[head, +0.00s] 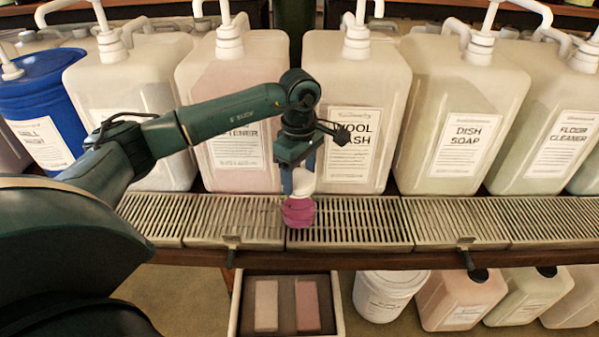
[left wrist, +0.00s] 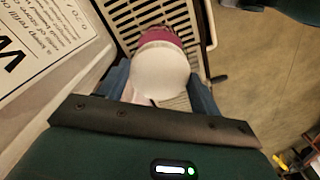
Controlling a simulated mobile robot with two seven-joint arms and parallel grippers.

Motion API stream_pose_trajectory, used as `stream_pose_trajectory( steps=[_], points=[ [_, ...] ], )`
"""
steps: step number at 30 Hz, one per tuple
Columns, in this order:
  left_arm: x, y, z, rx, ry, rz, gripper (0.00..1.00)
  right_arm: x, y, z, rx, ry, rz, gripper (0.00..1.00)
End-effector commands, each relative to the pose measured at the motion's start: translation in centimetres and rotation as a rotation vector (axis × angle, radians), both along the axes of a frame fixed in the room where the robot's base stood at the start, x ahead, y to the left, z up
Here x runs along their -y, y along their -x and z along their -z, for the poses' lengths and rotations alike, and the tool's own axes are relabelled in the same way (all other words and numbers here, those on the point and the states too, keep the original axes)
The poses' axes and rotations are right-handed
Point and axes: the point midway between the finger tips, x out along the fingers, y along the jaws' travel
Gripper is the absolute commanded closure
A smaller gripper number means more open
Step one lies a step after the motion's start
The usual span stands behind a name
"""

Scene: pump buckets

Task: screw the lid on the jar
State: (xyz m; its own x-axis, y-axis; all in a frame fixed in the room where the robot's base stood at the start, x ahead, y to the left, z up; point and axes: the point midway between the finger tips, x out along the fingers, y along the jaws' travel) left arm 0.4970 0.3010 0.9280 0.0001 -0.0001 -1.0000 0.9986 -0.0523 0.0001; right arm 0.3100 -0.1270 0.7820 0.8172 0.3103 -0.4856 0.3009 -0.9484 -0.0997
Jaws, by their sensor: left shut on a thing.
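My left gripper (head: 301,176) points down over the drip grating in the head view, its fingers closed around a rounded white piece (head: 304,183). A magenta piece (head: 299,211) sits directly below the white one, at the grating. In the left wrist view the white piece (left wrist: 160,72) fills the space between the fingers, and the magenta piece (left wrist: 160,35) shows beyond it. The two look touching or very close. I cannot tell for certain which is the jar and which the lid; the contact between them is hidden. My right gripper is not in view.
Large pump containers stand behind the grating, including one marked wool wash (head: 352,100) and one marked dish soap (head: 455,110). The slotted grating (head: 365,225) is otherwise clear. Small taps stick out of its front edge. Below are a tray (head: 236,305), a white bucket (head: 388,295) and canisters.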

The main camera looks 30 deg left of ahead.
Motion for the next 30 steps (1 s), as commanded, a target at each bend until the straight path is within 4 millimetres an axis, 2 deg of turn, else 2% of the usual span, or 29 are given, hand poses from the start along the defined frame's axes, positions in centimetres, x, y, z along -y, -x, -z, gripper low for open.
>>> stream_pose_trajectory(
  steps=[5,27,30],
  points=[
    [-0.1,0.0,0.2,0.001,-0.002,0.109,0.63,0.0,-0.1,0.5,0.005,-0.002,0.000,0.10],
    [0.0,0.0,0.2,0.001,-0.001,1.162,0.63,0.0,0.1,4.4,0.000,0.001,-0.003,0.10],
    [0.0,0.0,0.2,0.000,-0.001,1.261,0.63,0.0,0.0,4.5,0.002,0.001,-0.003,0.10]
  ],
)
